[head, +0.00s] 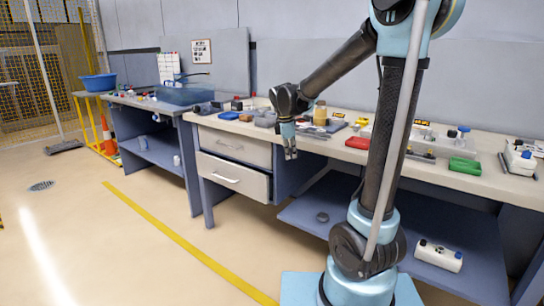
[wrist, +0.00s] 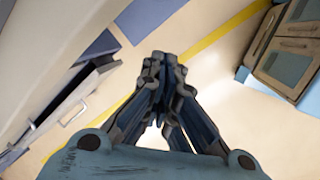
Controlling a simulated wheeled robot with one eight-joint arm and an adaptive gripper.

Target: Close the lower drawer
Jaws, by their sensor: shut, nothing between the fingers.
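The lower drawer (head: 232,178) is a pale front with a bar handle, below the upper drawer (head: 235,147) in the workbench's drawer unit. In the head view the lower drawer stands out a little from the unit, further than the upper one. My gripper (head: 290,153) hangs pointing down beside the right end of the drawers, apart from the lower drawer's front as far as I can tell. In the wrist view the gripper's fingers (wrist: 164,70) are together and empty. A pulled-out drawer with a handle, seemingly the lower drawer (wrist: 75,108), shows at the left there, clear of the fingers.
The benchtop (head: 350,153) above holds several bottles, trays and coloured boxes. A lower shelf (head: 310,215) lies to the right of the drawers. The floor (head: 110,230) in front is free, with a yellow line (head: 170,235) across it.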

